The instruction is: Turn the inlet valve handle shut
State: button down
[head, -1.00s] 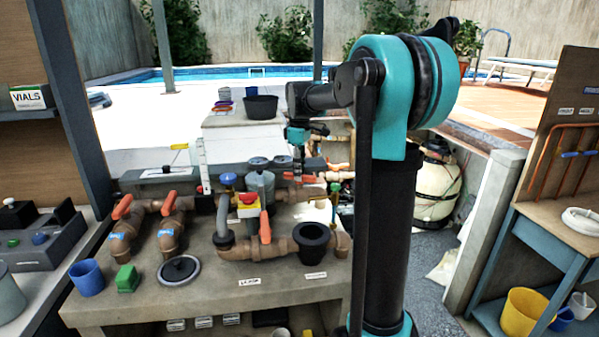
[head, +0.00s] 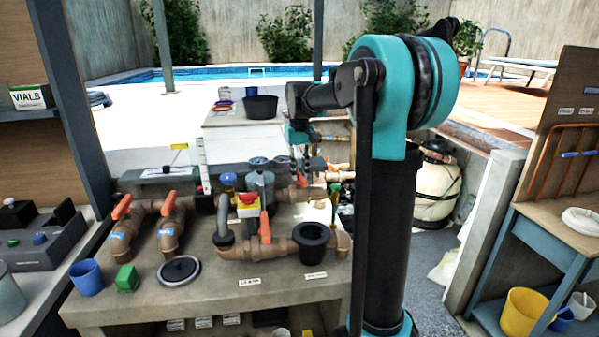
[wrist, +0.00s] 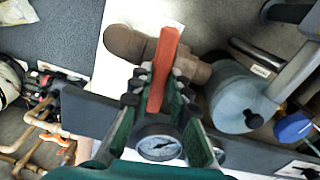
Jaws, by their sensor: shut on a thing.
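In the wrist view my gripper (wrist: 160,84) is shut on an orange lever handle (wrist: 166,52), with one dark finger on each side of it. The handle points up the picture over a brown pipe with an elbow (wrist: 130,43). In the head view my gripper (head: 303,166) is small and reaches down at the back of the concrete bench, above the rear brown pipe (head: 290,194). There the held handle is mostly hidden by the gripper, and no label for it can be read.
A round gauge (wrist: 158,142) lies close to the fingers in the wrist view. A grey-blue cylinder (wrist: 238,98) stands to the right of the handle. Other orange handles (head: 121,207) stand at the bench's left, and one (head: 265,227) stands upright at the front pipe.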

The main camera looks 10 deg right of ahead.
aim_at(300, 174)
jog(key=shift+m, duration=0.9)
jog(key=c, duration=1.4)
grip_release()
jog(key=shift+c, duration=0.2)
jog(key=shift+r, duration=0.1)
notch_tip(300, 174, up, 12)
jog(key=shift+s, duration=0.1)
